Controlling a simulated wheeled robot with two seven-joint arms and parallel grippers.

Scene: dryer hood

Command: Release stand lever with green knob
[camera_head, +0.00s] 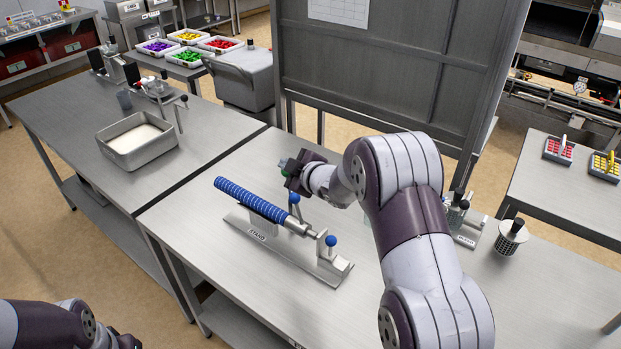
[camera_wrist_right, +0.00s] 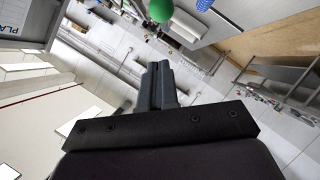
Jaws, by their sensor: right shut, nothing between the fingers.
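The stand (camera_head: 262,232) is a long grey metal base on the table, holding a blue ribbed roller (camera_head: 250,200) on a metal shaft. Two blue knobs, an upper one (camera_head: 294,198) and a lower one (camera_head: 331,241), top posts near the shaft's right end. My right gripper (camera_head: 284,165) is above and behind the roller, its closed fingers empty. A bit of green shows at its fingertips in the head view, mostly hidden. In the right wrist view a green knob (camera_wrist_right: 160,10) is beyond the shut fingertips (camera_wrist_right: 158,68), apart in the picture. Its lever is hidden.
A grey tray (camera_head: 137,142) sits on the left table. Colored bins (camera_head: 189,38) and a grey panel (camera_head: 380,60) stand behind. A black-topped perforated cup (camera_head: 510,238) is at right. My left arm (camera_head: 70,325) shows at bottom left. The table's front is clear.

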